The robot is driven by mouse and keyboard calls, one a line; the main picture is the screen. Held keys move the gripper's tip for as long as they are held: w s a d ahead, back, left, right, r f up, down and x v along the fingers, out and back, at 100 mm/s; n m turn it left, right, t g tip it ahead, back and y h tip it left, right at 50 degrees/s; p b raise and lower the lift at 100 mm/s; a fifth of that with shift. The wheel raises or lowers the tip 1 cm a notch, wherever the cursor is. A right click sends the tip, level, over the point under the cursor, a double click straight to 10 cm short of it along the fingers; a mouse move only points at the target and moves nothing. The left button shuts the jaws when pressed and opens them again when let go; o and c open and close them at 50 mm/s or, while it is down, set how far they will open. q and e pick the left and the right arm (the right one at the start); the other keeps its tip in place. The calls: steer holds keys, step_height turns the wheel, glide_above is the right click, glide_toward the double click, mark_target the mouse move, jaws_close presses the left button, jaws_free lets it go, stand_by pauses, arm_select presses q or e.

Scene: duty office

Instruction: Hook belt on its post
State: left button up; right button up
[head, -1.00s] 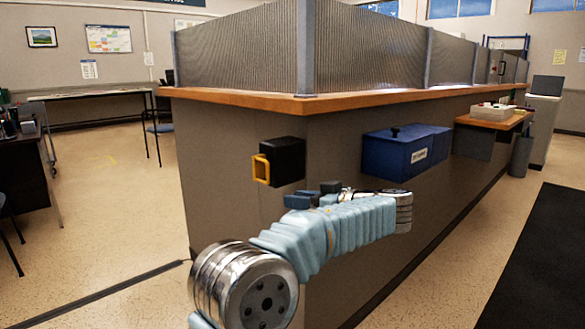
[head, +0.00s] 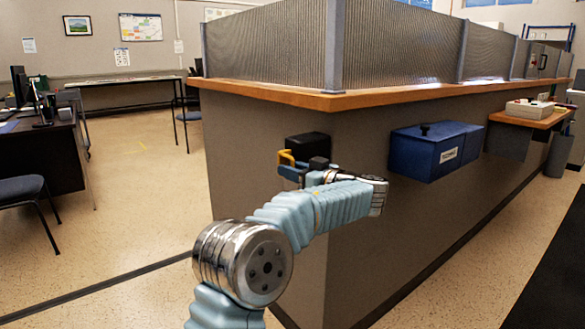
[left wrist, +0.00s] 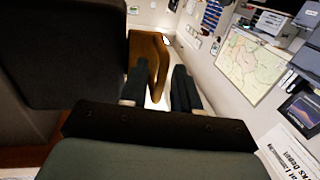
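The black belt housing (head: 310,146) is fixed to the side of the counter near its corner. Its yellow-orange belt end (head: 287,157) sticks out at the left of the housing. My left gripper (head: 303,169) is just in front of the housing, close below the belt end. In the left wrist view, the two dark fingers (left wrist: 160,88) stand apart with a gap between them. The orange belt end (left wrist: 150,58) shows beyond and partly between them; I cannot tell whether they touch it. The dark housing (left wrist: 55,50) fills the upper left there. I see no post clearly. My right gripper is out of view.
A blue box (head: 432,152) is mounted on the counter front, right of my arm. The wooden counter ledge (head: 270,92) overhangs above. A desk (head: 45,150) and chair (head: 25,192) stand at left. The floor between them and the counter is clear.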

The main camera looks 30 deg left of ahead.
arm_select(q)
steer(key=shift+a, duration=0.15)
jaws_close()
